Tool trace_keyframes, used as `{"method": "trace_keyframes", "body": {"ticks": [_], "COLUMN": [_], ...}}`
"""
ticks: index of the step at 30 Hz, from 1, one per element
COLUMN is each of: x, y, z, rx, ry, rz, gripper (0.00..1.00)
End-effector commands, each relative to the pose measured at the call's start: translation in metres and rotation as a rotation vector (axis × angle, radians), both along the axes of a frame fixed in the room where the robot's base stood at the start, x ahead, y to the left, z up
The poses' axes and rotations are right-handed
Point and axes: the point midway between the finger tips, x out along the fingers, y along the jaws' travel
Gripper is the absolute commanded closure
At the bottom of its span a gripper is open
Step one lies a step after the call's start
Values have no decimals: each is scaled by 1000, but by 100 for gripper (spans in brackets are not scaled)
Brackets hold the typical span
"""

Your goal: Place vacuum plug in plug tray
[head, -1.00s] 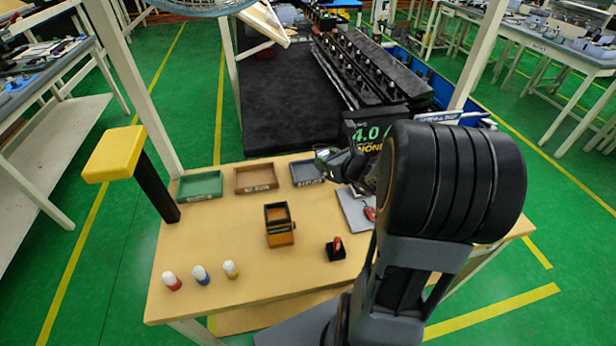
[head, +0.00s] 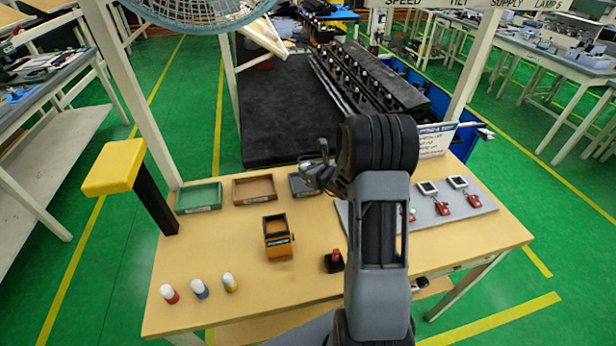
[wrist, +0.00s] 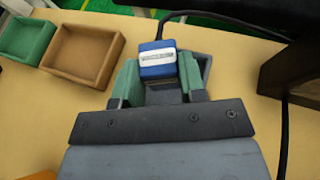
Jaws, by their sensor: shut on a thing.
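In the wrist view a blue plug (wrist: 158,71) with a white label and a black cable is between the green fingers of my gripper (wrist: 160,88), which is shut on it. The label is too small to read. A grey tray (wrist: 206,62) shows partly behind and under the plug; my gripper hides much of it. In the head view my gripper (head: 322,177) is over the right side of this grey tray (head: 299,186). To its left are a brown tray (head: 254,188) and a green tray (head: 198,197), both empty. The tray labels are not readable.
An orange-and-black box (head: 278,238), a small red-topped black block (head: 334,261) and several coloured-bottom bottles (head: 199,288) stand on the table (head: 240,257). A grey panel with red switches (head: 455,208) lies at right. A yellow-topped post (head: 113,167) stands at left.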

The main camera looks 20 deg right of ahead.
Motion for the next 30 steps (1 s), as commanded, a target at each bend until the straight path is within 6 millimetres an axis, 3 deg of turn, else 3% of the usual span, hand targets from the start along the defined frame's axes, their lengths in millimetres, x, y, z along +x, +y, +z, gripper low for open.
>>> {"method": "trace_keyframes", "body": {"ticks": [10, 25, 26, 30], "x": [5, 5, 5, 5], "y": [1, 1, 1, 1], "z": [-34, -41, -40, -40], "rx": [2, 0, 0, 0], "ry": [2, 0, 1, 1], "rz": [0, 0, 0, 0], "gripper": [87, 87, 60, 47]}}
